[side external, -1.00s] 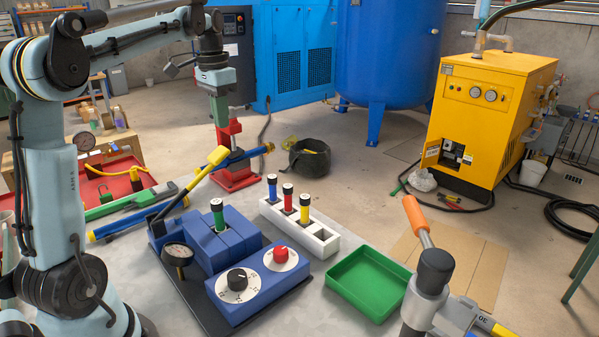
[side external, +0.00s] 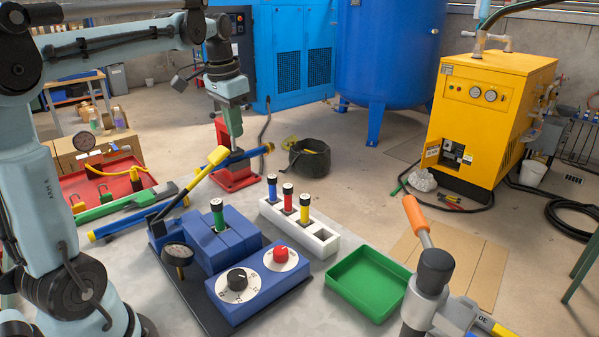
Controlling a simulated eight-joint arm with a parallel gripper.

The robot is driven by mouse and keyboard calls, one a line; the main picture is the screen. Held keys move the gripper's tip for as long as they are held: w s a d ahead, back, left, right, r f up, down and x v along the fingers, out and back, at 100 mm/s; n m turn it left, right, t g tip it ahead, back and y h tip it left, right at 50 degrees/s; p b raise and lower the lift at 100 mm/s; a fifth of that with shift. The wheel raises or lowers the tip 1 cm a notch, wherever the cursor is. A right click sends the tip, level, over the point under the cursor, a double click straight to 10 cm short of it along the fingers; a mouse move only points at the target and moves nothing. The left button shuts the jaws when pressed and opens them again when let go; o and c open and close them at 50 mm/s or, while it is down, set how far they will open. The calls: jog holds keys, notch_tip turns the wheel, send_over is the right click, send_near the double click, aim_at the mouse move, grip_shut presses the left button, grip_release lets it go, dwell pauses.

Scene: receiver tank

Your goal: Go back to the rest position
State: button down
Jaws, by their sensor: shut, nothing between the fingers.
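My gripper (side external: 236,134) hangs pointing down at the upper left of the side external view. It is shut and empty. It is in the air above and behind the blue block fixture (side external: 210,250), in front of a red stand (side external: 238,178) in the picture. My arm reaches in from the left edge, with its forearm nearly level. The fixture holds a green-banded cylinder (side external: 217,214) upright. It also carries a black knob (side external: 237,279) and a red knob (side external: 281,254) on white dials.
A white rack (side external: 320,242) holds blue, red and yellow cylinders, with one empty hole. A green tray (side external: 368,283) lies to its right. A yellow-handled lever (side external: 190,184) rises behind the fixture, below my gripper. An orange-handled tool (side external: 418,220) stands at the front right.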

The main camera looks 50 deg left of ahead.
jog(key=s+d+f+t, duration=0.2)
jog(key=d+f, duration=0.3)
jog(key=d, duration=0.4)
jog(key=s+d+f+t, duration=0.3)
jog(key=s+d+f, duration=0.2)
jog(key=d, duration=0.3)
jog(key=shift+s+d+f+t+h, duration=0.15)
jog(key=shift+s+d+t+h, duration=0.15)
jog(key=shift+d, duration=0.05)
